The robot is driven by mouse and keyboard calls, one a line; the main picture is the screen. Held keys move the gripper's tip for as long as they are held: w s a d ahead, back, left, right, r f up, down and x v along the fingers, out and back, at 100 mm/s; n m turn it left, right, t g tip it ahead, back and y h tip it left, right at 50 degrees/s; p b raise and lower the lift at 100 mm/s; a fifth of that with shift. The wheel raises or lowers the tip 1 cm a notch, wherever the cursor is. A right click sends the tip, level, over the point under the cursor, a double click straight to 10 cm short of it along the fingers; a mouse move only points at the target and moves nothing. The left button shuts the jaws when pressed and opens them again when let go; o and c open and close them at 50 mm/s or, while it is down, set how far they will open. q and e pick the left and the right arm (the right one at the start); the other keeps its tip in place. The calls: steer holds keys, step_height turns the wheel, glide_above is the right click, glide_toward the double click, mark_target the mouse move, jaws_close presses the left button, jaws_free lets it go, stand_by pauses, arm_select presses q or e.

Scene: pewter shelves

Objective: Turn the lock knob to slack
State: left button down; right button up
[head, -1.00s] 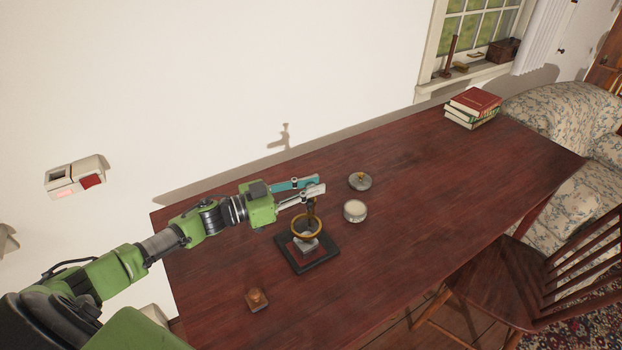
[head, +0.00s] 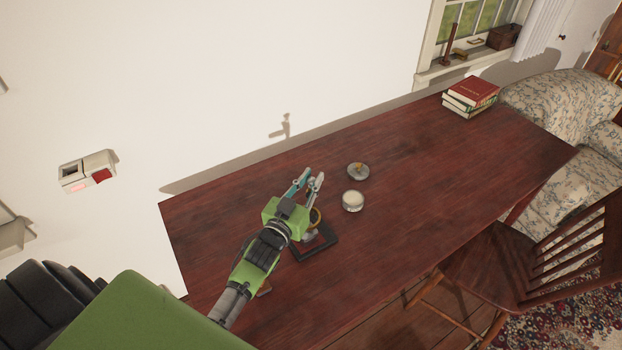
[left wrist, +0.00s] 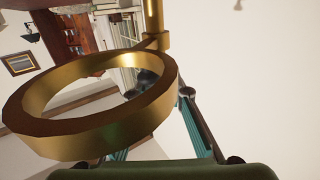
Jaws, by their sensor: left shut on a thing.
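A small stand with a dark square base (head: 318,248) and a brass ring (head: 316,216) is on the red-brown table, partly covered by my left gripper. In the left wrist view the brass ring (left wrist: 150,115) is large and close, joined to a brass upright (left wrist: 155,18). My left gripper (head: 312,175) is at the top of the stand, its fingers close together and shut on the lock knob. The knob itself is hidden, so its setting cannot be read. My right gripper is not in view.
A white-topped round tin (head: 353,201) and a grey lid with a small knob (head: 358,171) lie just right of the gripper. A stack of books (head: 470,97) is at the table's far end. A wooden chair (head: 540,260) stands at the front right. The table's middle right is clear.

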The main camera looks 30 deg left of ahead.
arm_select(q)
steer(key=shift+n+y, duration=0.4)
steer(key=shift+y, duration=0.4)
steer(key=c, duration=1.9)
jaws_free()
steer(key=s, duration=0.4)
steer(key=s+d, duration=0.1)
steer(key=s, duration=0.7)
steer(key=shift+d, duration=0.3)
steer(key=shift+w, duration=0.1)
